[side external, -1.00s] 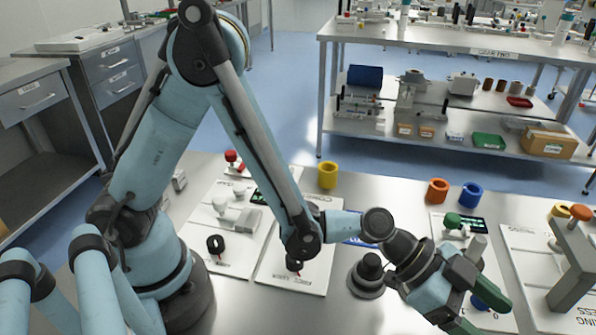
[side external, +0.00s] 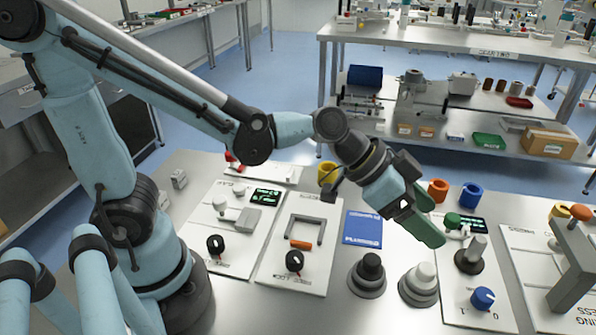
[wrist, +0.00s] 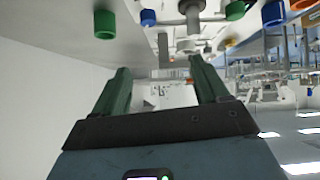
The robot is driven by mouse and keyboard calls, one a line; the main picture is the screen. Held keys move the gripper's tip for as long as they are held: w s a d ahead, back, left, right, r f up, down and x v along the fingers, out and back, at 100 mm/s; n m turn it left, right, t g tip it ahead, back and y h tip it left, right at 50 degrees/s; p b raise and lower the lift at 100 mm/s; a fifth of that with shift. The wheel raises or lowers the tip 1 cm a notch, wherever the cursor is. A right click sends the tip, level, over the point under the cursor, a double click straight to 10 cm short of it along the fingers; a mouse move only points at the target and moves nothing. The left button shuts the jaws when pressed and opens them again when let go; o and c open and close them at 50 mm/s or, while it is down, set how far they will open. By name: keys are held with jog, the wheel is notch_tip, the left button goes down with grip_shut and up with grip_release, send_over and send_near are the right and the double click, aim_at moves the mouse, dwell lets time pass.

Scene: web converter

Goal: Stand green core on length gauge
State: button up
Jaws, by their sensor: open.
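A green core (wrist: 105,24) shows in the wrist view at upper left, seen upside down with the bench at the top of the picture. I cannot find it in the side view. My gripper (side external: 435,222) has green fingers spread apart and empty, in the air before the right-hand panel (side external: 462,315). In the wrist view my gripper (wrist: 158,68) points along the bench, with the green core left of the fingers and apart from them.
Blue (side external: 471,196), orange (side external: 438,190) and yellow (side external: 327,173) cores stand behind. A black post (side external: 371,270) and a white-topped post (side external: 420,280) stand in front.

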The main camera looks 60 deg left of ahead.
jog(key=s+a+n+y, duration=0.3)
jog(key=a+n+y, duration=0.1)
jog(key=a, duration=0.7)
jog(key=shift+s, duration=0.2)
jog(key=shift+o, duration=0.4)
jog(key=s+a+n+y, duration=0.3)
jog(key=s+a+n, duration=0.1)
jog(key=a, duration=0.4)
jog(key=shift+s+a+f, duration=0.2)
